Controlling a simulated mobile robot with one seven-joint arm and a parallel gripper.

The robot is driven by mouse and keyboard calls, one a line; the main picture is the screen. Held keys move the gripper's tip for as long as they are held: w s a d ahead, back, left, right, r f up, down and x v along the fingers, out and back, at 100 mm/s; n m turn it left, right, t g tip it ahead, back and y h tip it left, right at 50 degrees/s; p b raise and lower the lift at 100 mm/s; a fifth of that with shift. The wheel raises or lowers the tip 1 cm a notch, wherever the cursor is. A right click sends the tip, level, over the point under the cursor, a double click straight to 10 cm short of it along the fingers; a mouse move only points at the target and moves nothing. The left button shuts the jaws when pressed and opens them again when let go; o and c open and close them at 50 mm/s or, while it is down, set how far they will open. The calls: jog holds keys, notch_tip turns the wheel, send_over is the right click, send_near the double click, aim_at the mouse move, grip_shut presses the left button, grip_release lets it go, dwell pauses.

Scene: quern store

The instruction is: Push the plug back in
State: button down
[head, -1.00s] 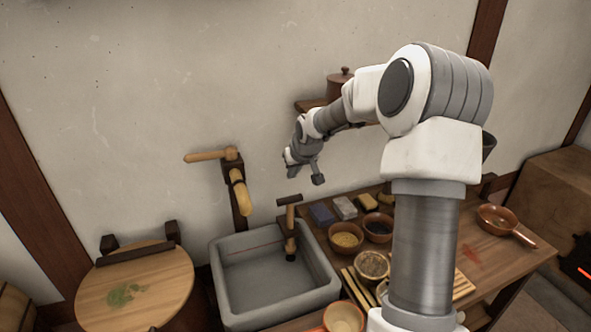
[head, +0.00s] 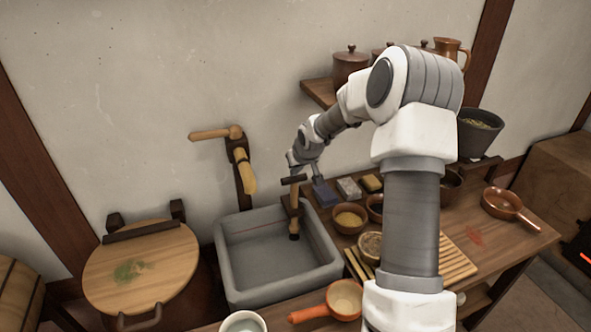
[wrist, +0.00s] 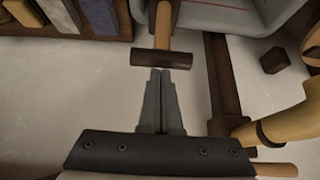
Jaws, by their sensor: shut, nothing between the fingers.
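A wooden crank handle (head: 241,170) on a post stands left of the plug against the wall. Several blocks, including a blue one (head: 325,194), and a bowl of yellow grain (head: 348,219) sit close right. A wooden lid (head: 142,268) is at left.

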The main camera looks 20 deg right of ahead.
aim_at(296, 182)
notch_tip(296, 182, down, 4)
jog(key=b, duration=0.2)
jog(key=shift+f+b, duration=0.1)
jog(key=shift+b, duration=0.25)
jog(key=shift+s, duration=0.1)
jog(key=p+v, duration=0.2)
jog(key=v, duration=1.5)
jog(key=shift+r+p, duration=0.35)
